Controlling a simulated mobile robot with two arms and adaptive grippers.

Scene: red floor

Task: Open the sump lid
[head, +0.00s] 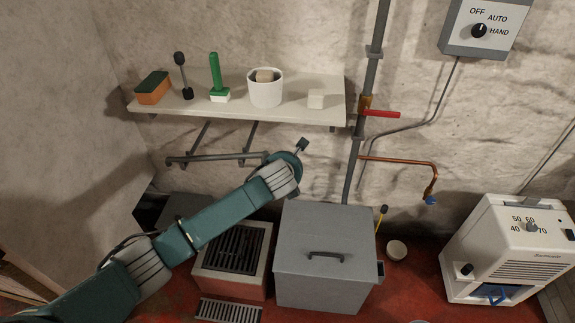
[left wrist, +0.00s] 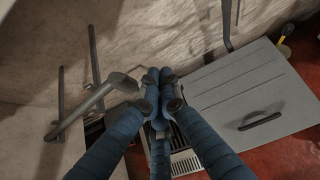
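A grey box (head: 320,285) stands on the floor at the lower middle of the head view. Its flat grey lid (head: 305,225) is down and has a dark bar handle (head: 327,254). In the left wrist view the lid (left wrist: 222,100) lies to the right, with the handle (left wrist: 260,121) on it. My left gripper (head: 290,163) is above and behind the lid's back left corner, near the wall, apart from the handle. In the left wrist view its blue fingers (left wrist: 161,82) are drawn together with nothing seen between them. My right gripper is out of view.
A grated box (head: 262,262) stands left of the grey box, with a floor drain (head: 229,310) in front. A shelf (head: 240,112) holds several small items above. Pipes (head: 358,150) run up the wall behind. A white dehumidifier (head: 505,245) stands at right.

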